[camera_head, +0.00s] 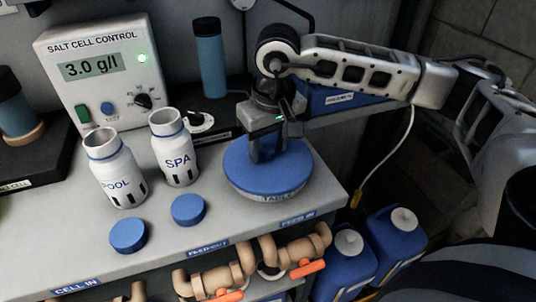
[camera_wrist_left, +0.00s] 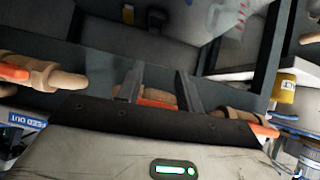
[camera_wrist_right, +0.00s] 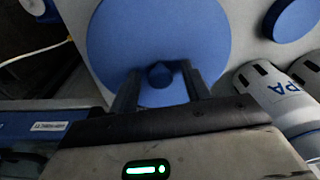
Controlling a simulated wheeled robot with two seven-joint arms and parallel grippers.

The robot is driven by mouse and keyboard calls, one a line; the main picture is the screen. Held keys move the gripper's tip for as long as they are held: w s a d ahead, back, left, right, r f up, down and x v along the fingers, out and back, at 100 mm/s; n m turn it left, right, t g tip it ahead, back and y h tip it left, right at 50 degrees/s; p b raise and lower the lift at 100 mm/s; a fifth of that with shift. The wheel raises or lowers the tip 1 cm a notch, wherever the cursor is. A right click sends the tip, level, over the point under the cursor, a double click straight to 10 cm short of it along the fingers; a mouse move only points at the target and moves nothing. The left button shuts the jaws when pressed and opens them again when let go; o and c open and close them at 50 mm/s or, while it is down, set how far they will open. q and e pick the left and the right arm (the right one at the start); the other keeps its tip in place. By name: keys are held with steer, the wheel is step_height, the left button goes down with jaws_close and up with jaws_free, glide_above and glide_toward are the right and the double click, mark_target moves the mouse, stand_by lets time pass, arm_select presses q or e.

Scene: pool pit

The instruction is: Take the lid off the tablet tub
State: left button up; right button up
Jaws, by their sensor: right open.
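The tablet tub (camera_head: 262,194) is a low, round, pale tub near the right end of the bench. Its wide blue lid (camera_head: 240,168) sits on it. My right gripper (camera_head: 268,152) is above the lid and points down.
Two open white bottles, POOL (camera_head: 118,178) and SPA (camera_head: 175,155), stand left of the tub. Two blue caps (camera_head: 128,235) (camera_head: 188,209) lie in front of them. The salt cell control box (camera_head: 95,65) and a blue bottle (camera_head: 211,60) stand behind. Pipes with orange handles (camera_head: 307,267) run below the front edge.

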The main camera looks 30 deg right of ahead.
steer(key=c, duration=1)
steer(key=shift+r, duration=0.15)
